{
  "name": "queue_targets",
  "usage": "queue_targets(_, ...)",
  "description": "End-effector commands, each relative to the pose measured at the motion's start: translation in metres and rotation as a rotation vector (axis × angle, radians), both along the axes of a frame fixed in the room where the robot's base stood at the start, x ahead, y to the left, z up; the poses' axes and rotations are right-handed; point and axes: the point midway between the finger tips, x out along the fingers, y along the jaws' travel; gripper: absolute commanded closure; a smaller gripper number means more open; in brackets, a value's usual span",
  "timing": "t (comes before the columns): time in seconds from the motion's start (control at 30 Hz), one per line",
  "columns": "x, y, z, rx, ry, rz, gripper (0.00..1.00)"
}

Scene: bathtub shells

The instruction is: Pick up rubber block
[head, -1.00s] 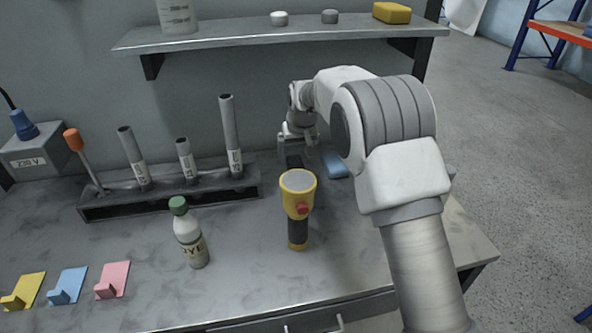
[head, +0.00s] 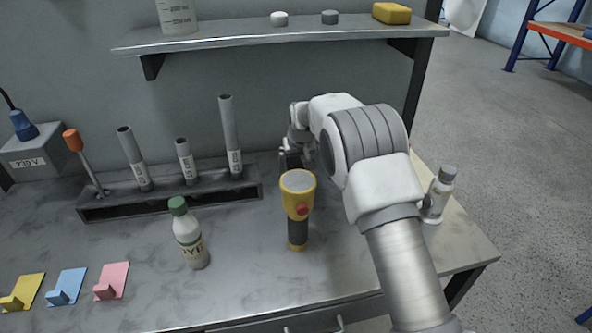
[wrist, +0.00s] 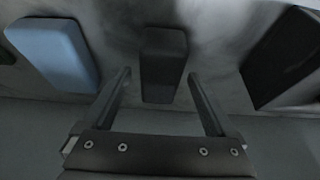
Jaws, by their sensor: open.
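A dark grey block (wrist: 163,65), which looks like the rubber block, stands on the bench in the wrist view. My gripper (wrist: 160,75) is open, with one finger on each side of this block and gaps showing on both sides. Whether the fingers reach fully down around it, I cannot tell.
A blue block (wrist: 55,50) lies left in the wrist view. A yellow flashlight (head: 298,205) stands in front of my gripper. A tube rack (head: 170,197) is to its left, a shelf (head: 280,36) above. Bottles stand at left (head: 190,238) and right (head: 438,195).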

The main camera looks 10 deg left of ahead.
Motion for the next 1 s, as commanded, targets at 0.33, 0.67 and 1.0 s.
queue_targets(0.33, -0.0001, -0.0004, -0.0046, 0.000, 0.001, 0.000, 0.09)
queue_targets(0.67, -0.0001, -0.0003, -0.0050, 0.000, 0.001, 0.000, 0.09)
queue_targets(1.0, -0.0002, -0.0002, -0.0049, 0.000, 0.001, 0.000, 0.70)
